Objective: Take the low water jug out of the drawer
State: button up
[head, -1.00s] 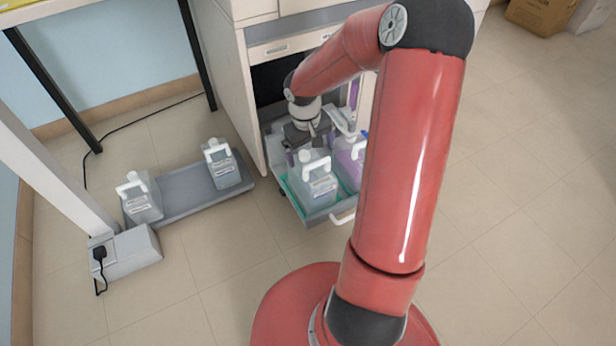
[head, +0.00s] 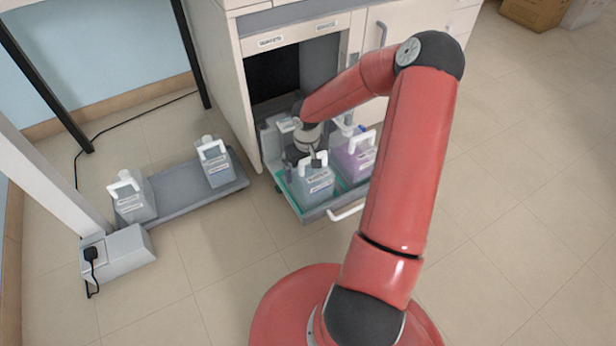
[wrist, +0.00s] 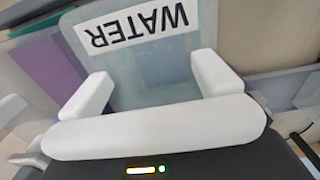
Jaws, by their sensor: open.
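The water jug (head: 314,186) stands upright at the front left of the open drawer (head: 322,217). It is pale, clear, with a white handle. In the wrist view its WATER label (wrist: 137,27) reads upside down, and its white handle (wrist: 155,127) spans the picture close to the camera. My gripper (head: 317,160) is open at the jug's top, right by the handle. I cannot tell whether the fingers are around the handle; they are mostly hidden. A jug with purple liquid (head: 354,163) stands to the right of the water jug.
The drawer sits under a white cabinet (head: 240,100) with a dark opening behind it. To the left, a grey platform (head: 185,195) on the floor carries two white-handled jugs, (head: 217,165) and (head: 132,200). A grey box with a plug (head: 122,257) lies beside it. Front floor is clear.

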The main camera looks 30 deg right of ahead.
jog(key=c, duration=0.9)
jog(key=shift+r, duration=0.1)
